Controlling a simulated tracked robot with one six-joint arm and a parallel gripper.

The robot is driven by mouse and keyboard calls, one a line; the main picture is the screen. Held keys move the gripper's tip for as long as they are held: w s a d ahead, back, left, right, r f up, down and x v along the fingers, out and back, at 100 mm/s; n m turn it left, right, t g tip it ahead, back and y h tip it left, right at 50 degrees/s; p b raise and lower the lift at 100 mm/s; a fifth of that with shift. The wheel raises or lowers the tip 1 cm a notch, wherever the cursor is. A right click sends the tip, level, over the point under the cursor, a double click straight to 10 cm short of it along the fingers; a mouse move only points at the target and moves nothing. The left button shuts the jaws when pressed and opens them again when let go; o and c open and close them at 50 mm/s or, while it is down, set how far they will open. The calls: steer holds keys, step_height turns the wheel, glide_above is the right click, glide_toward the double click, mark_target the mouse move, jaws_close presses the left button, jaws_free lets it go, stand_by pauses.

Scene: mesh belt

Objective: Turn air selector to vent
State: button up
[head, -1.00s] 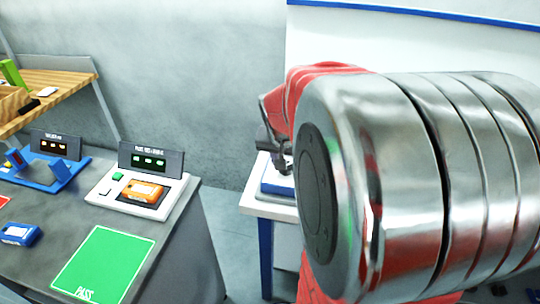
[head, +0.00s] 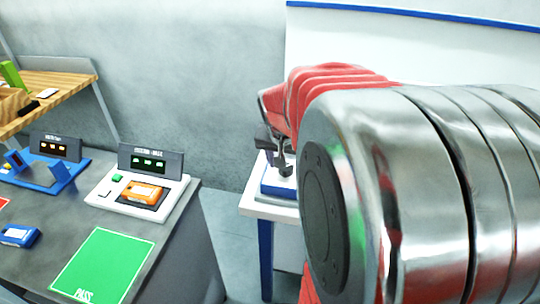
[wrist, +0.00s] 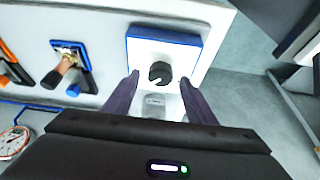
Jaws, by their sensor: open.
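The air selector appears in the wrist view as a round black knob (wrist: 160,73) with a pale pointer mark, on a white plate with a blue edge (wrist: 165,38). The mark points to the lower left in that view. My gripper (wrist: 160,77) is open, with one dark finger on each side of the knob. I cannot tell whether the fingers touch it. A grey label below the knob is too blurred to read. In the head view my gripper (head: 282,160) is partly hidden by my arm, above a blue and white block (head: 278,185).
A valve with a blue-edged plate (wrist: 67,60) and orange handles (wrist: 8,70) sit left of the selector. In the head view, a grey bench (head: 180,235) holds a green PASS mat (head: 103,262) and an orange device (head: 143,192).

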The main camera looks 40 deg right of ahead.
steer(key=v, duration=1.2)
steer(key=s+a+f+n+t+y, duration=0.1)
steer(key=s+a+n, duration=0.1)
steer(key=a, duration=0.5)
steer(key=s+a+f+n+t+y, duration=0.1)
steer(key=s+a+f+n, duration=0.1)
steer(key=a+n, duration=0.3)
steer(key=s+a+f+n+t+y, duration=0.1)
steer(key=s+a+f+n, duration=0.1)
steer(key=a, duration=0.9)
steer(key=shift+s+a+f+n+y, duration=0.2)
steer(key=shift+s+n+y, duration=0.15)
steer(key=shift+n, duration=0.45)
